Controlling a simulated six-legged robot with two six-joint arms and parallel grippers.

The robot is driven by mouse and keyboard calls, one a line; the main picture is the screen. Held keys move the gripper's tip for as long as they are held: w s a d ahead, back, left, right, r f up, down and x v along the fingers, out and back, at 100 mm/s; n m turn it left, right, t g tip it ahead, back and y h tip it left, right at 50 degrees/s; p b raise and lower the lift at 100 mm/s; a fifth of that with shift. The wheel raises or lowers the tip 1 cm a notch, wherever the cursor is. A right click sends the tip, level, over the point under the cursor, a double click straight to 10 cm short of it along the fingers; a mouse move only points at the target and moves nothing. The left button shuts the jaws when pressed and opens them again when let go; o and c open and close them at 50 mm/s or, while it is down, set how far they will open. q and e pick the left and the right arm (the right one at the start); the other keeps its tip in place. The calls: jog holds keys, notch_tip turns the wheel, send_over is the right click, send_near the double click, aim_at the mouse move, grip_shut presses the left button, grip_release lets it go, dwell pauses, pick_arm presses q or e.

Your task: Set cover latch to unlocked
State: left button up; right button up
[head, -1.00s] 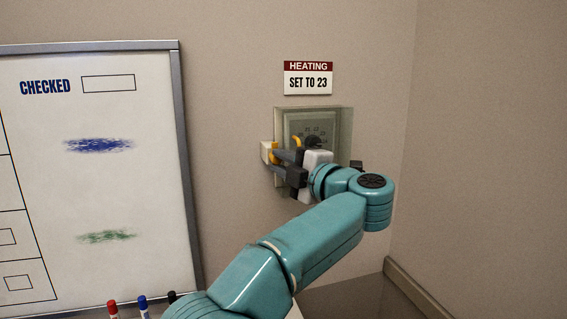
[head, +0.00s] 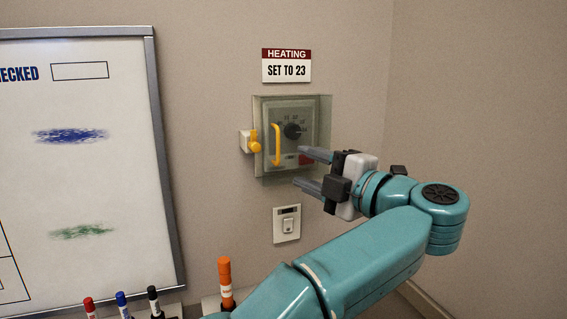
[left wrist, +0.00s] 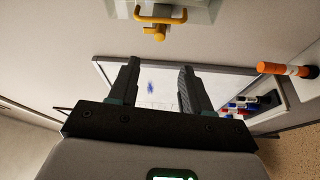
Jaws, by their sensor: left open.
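The cover latch (head: 254,143) is a yellow knob on a white block at the left edge of the clear cover (head: 262,104). The cover is over the heating control, with a dark dial (head: 293,131) behind it, and it bears a yellow handle (head: 277,145). In the left wrist view the latch (left wrist: 158,33) and handle (left wrist: 160,15) show at the top. My left gripper (head: 310,169) is open and empty, to the right of the latch and in front of the cover's lower right part. I cannot tell the latch's setting. My right gripper is not in view.
A sign (head: 286,66) reading "HEATING SET TO 23" is above the cover. A white switch plate (head: 287,223) is below it. A whiteboard (head: 150,120) hangs at left, with several markers and an orange marker (head: 226,283) below. The wall between whiteboard and latch is bare.

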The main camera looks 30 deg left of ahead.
pick_arm(q)
jog(key=v, duration=0.3)
jog(key=shift+s+d, duration=0.15)
jog(key=shift+d, duration=0.15)
